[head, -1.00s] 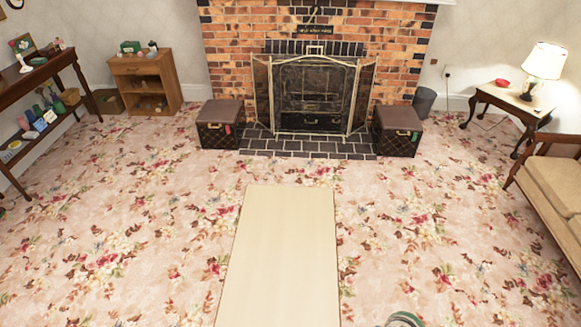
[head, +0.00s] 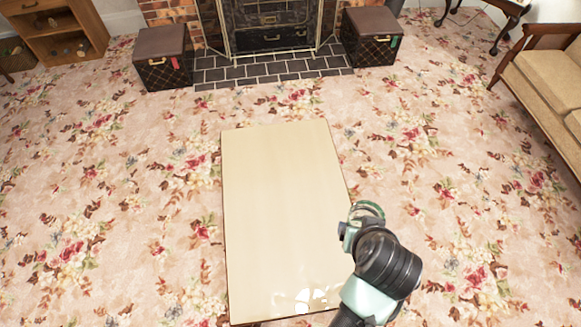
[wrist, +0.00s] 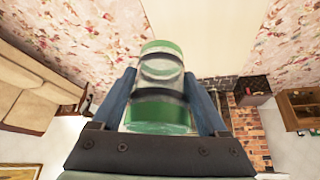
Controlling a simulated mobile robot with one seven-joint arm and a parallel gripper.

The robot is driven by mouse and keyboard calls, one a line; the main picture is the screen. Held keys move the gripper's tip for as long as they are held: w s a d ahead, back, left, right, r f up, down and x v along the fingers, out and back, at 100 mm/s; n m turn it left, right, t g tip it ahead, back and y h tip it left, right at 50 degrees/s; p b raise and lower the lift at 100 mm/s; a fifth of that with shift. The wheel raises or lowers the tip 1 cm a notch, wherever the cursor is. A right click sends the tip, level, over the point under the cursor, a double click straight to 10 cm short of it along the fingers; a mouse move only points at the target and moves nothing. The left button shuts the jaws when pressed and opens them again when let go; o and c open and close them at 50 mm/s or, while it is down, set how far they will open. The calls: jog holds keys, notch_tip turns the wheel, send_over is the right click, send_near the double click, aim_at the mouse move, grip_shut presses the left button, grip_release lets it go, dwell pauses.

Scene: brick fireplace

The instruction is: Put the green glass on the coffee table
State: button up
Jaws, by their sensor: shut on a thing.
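The green glass (wrist: 160,100) is clear with green bands and sits between the two fingers of my gripper (wrist: 160,75), which is shut on it. In the head view the glass (head: 369,210) shows at the end of my arm, partly hidden by the wrist. The coffee table (head: 275,200) has a long, pale, bare wooden top below me. The glass appears beside or above its right edge in that view; its height over the top is hard to tell. The table also shows in the wrist view (wrist: 205,35), behind the glass.
A bright white patch (head: 310,300) lies at the table's near edge; I cannot tell what it is. Dark boxes (head: 162,62) (head: 371,40) flank the fireplace screen (head: 270,25). A beige sofa (head: 545,75) is at right. Floral carpet around the table is clear.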

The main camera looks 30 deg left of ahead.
notch_tip(320, 180, down, 26)
jog(key=n+g+y+b, duration=0.1)
jog(key=n+b, duration=0.5)
jog(key=b, duration=1.9)
jog(key=shift+w+f+g+y, duration=0.25)
jog(key=shift+w+g+y, duration=0.2)
jog(key=shift+y, duration=0.45)
notch_tip(320, 180, down, 10)
jog(key=b, duration=0.4)
jog(key=shift+b, duration=0.35)
jog(key=shift+f, duration=0.1)
jog(key=o, duration=1.5)
jog(key=shift+f, duration=0.1)
jog(key=shift+c, duration=0.2)
jog(key=p+v, duration=0.4)
jog(key=v, duration=0.8)
jog(key=shift+r+p, duration=0.2)
jog(key=shift+p, duration=0.1)
jog(key=shift+s, duration=0.1)
